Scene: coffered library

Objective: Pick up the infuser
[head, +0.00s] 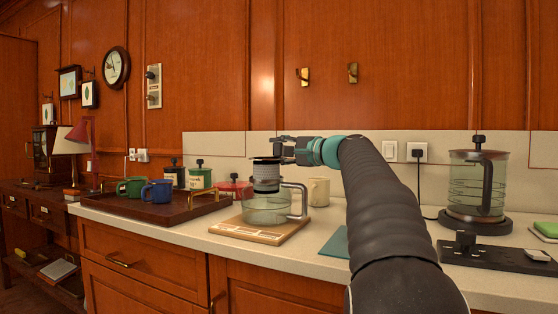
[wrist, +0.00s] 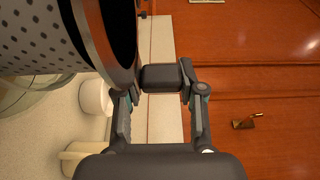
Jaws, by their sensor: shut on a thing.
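The infuser (head: 267,173) is a perforated metal cylinder with a dark rim. It is upright over a clear glass pot (head: 262,212) with a side handle. Its lower end overlaps the pot's rim in the head view; I cannot tell whether it is still inside. My gripper (head: 283,146) is at the infuser's upper right side. In the wrist view the infuser (wrist: 45,38) fills the upper left, and my gripper (wrist: 158,88) is shut on its dark side handle (wrist: 162,77).
The pot stands on a wooden board (head: 290,231). A cream mug (head: 318,192) stands behind right. A glass press (head: 477,180) and power strip (head: 500,256) are farther right. A teal cloth (head: 336,243) lies nearby.

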